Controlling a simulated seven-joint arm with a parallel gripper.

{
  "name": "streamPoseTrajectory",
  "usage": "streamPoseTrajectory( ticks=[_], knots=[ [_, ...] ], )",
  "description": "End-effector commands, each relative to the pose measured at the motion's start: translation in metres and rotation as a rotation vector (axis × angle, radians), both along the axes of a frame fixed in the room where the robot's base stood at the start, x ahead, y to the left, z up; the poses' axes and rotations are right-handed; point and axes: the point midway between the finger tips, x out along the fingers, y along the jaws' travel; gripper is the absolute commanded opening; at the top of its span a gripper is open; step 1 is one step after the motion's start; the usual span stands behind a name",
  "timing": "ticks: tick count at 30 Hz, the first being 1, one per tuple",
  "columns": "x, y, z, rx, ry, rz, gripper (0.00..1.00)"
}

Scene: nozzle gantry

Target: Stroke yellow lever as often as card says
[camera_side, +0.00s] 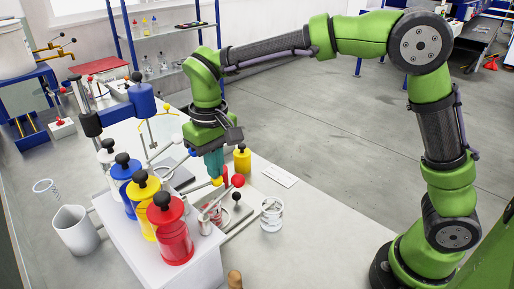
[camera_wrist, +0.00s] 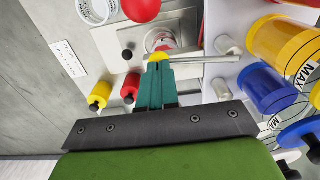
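My gripper (camera_side: 214,176) points down with its two teal fingers together, and I see nothing between them. In the wrist view the fingertips (camera_wrist: 160,66) are at the yellow lever's knob (camera_wrist: 159,56). The yellow knob also shows just below the fingertips in the side view (camera_side: 216,182). The tips look to be touching it or very close; much of it is hidden.
Large red (camera_side: 170,232), yellow (camera_side: 144,205) and blue (camera_side: 126,182) containers stand in a row on a white block. A small yellow bottle (camera_side: 243,159) and a small red bottle (camera_wrist: 130,89) stand near my gripper. A clear beaker (camera_side: 271,214) stands in front. The bench at right is clear.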

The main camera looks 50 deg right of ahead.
Motion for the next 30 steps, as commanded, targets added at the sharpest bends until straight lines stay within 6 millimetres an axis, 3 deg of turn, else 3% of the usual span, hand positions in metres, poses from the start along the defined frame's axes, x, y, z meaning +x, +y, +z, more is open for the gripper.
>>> streamPoseTrajectory(
  ticks=[8, 21, 30],
  knots=[
    [0.000, 0.000, 0.001, 0.000, 0.002, 0.001, 0.00],
    [0.000, 0.000, 0.051, 0.000, -0.001, 0.001, 0.00],
    [0.000, 0.000, 0.060, -0.001, 0.001, 0.000, 0.00]
  ],
)
